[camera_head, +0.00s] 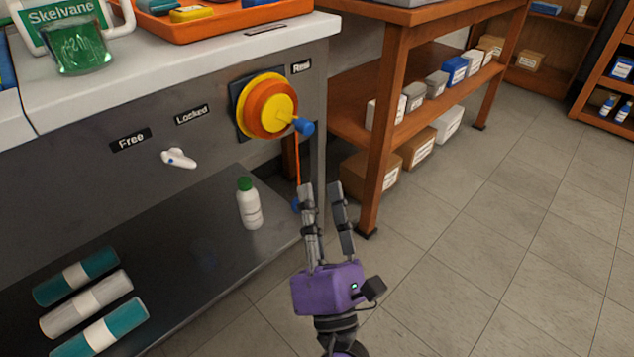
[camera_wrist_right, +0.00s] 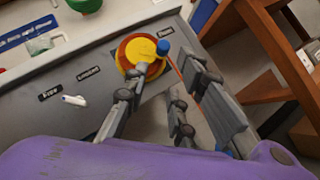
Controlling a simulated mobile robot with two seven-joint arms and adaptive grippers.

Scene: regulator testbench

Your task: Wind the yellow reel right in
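The yellow reel (camera_head: 264,103), with an orange ring, is mounted on the grey bench front below the "Reel" label (camera_head: 301,66). A blue handle knob (camera_head: 303,126) sticks out at its lower right. An orange cord (camera_head: 297,165) hangs from it to a blue end piece (camera_head: 296,204). A white lever (camera_head: 179,158) sits below the "Free" (camera_head: 130,139) and "Locked" (camera_head: 192,115) labels. My right gripper (camera_head: 321,188) is open and empty, fingers pointing up, below and apart from the knob. The reel (camera_wrist_right: 136,52) and knob (camera_wrist_right: 163,47) show beyond its fingers in the right wrist view. My left gripper is out of view.
A white bottle with a green cap (camera_head: 249,205) stands on the bench's lower shelf, with several rolls (camera_head: 86,305) at left. A wooden table (camera_head: 384,120) with boxes stands right of the bench. An orange tray (camera_head: 222,25) sits on top. Floor at right is clear.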

